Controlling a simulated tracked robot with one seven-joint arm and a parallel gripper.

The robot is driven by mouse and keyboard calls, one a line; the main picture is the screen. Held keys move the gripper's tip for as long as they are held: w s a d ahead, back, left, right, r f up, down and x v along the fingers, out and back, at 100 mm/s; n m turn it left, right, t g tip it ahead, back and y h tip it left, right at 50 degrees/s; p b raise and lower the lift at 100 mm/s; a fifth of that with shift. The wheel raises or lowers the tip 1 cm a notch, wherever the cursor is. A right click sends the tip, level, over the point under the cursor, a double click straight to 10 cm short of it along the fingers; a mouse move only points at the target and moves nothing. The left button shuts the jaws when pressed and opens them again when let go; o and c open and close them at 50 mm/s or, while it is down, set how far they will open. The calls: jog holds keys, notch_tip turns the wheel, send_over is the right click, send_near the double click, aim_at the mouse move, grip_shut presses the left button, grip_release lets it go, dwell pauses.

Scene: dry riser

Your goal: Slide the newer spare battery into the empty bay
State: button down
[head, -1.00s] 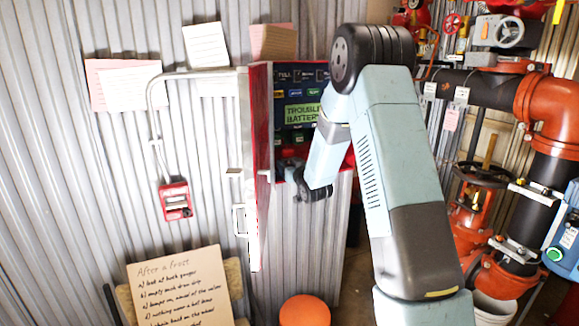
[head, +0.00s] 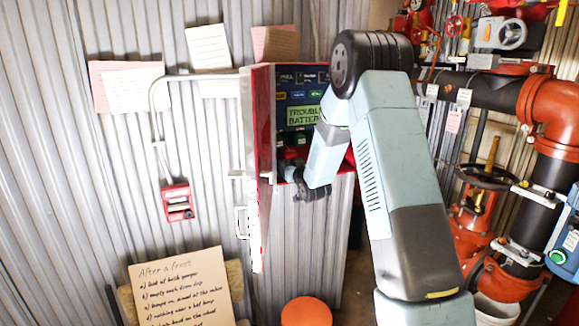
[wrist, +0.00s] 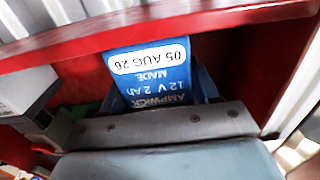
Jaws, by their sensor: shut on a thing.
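A blue battery (wrist: 152,70) shows in the wrist view, its print upside down: "05 AUG 26" on a white label, then "MADE", "12 V 2 Ah" and "AMPWICK". My gripper (wrist: 158,103) is shut on it, with the battery's far end under the red cabinet edge (wrist: 200,22). In the head view my gripper's wrist end reaches into the open red panel box (head: 262,150), below a green display (head: 303,115) reading "TROUBLE BATTERY". The fingers and battery are hidden there. The bay itself is not clearly visible.
The box's open door (head: 250,200) stands left of my gripper. A grey block (wrist: 25,85) lies at the left inside the box. A red device (head: 177,202) hangs on the corrugated wall. Red valves and pipes (head: 550,110) stand at the right. An orange round stool (head: 306,311) is below.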

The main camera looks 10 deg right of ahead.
jog(key=shift+w+a+r, duration=0.1)
jog(key=shift+w, duration=0.4)
jog(key=shift+c, duration=1)
grip_release()
jog(key=shift+s, duration=0.1)
jog(key=s+d, duration=0.2)
jog(key=s, duration=1.1)
jog(key=shift+s+d, duration=0.2)
jog(key=shift+d, duration=0.15)
